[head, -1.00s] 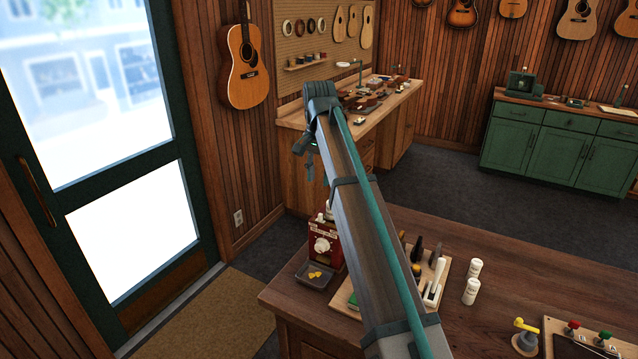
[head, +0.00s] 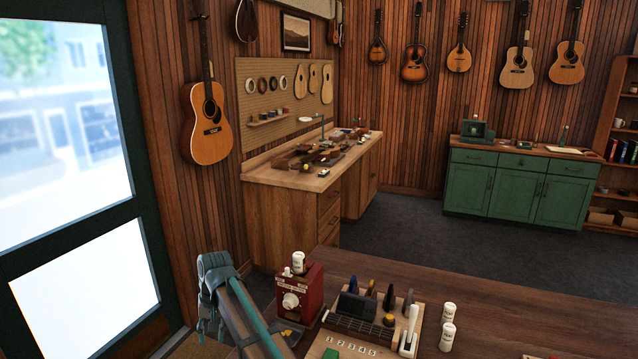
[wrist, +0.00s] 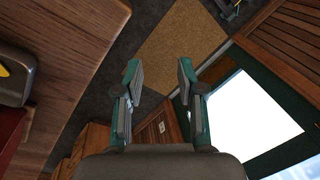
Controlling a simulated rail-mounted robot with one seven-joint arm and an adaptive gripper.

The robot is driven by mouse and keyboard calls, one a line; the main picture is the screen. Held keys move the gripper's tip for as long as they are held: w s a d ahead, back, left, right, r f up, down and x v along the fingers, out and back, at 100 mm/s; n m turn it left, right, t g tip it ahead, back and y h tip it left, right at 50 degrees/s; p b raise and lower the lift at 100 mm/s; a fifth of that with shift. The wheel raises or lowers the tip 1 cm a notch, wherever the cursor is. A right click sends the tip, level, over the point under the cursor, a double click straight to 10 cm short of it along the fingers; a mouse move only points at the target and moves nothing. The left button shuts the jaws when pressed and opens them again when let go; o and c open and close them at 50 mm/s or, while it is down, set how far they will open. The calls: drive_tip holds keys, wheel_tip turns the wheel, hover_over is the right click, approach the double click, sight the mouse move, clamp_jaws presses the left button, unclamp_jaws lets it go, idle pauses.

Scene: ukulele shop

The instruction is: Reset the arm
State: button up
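My arm reaches from the bottom of the head view toward the left side of the table. My gripper (head: 209,318) hangs at its end, just left of the red box, partly cut by its own arm in that view. In the wrist view my gripper (wrist: 160,82) has its two fingers apart with nothing between them. Beyond the fingers lie the dark floor and a tan mat (wrist: 180,45). The gripper is beside the table's edge, not touching anything that I can see.
The green door (head: 145,250) stands left. Open floor (head: 400,230) lies behind the table.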

drive_tip(key=s+a+f+n+b, duration=0.1)
drive_tip(key=s+a+f+n, duration=0.1)
drive_tip(key=s+f, duration=0.45)
drive_tip(key=s+a+f+n, duration=0.1)
drive_tip(key=s+f, duration=0.3)
drive_tip(key=f, duration=0.5)
drive_tip(key=s+d+f+n+g, duration=0.1)
drive_tip(key=s+d+f, duration=0.2)
drive_tip(key=f, duration=0.3)
drive_tip(key=s+d+f+n, duration=0.1)
drive_tip(key=s+d+f, duration=0.1)
drive_tip(key=s+f, duration=0.3)
drive_tip(key=s+d+f+m+g+h, duration=0.1)
drive_tip(key=s+d+f+m, duration=0.3)
drive_tip(key=d, duration=0.6)
drive_tip(key=s+d+f+n, duration=0.1)
drive_tip(key=s+d+f, duration=0.1)
drive_tip(key=d+f, duration=0.5)
drive_tip(key=s+d+f+m+g+h, duration=0.1)
drive_tip(key=s+d+f+m, duration=0.15)
drive_tip(key=d, duration=0.95)
drive_tip(key=s+d+f+m+g+p, duration=0.1)
drive_tip(key=s+d+m+g, duration=0.2)
drive_tip(key=s+d, duration=1.2)
drive_tip(key=s, duration=0.3)
drive_tip(key=shift+s+f+p, duration=0.2)
drive_tip(key=shift+f+p, duration=0.05)
drive_tip(key=shift+p, duration=0.05)
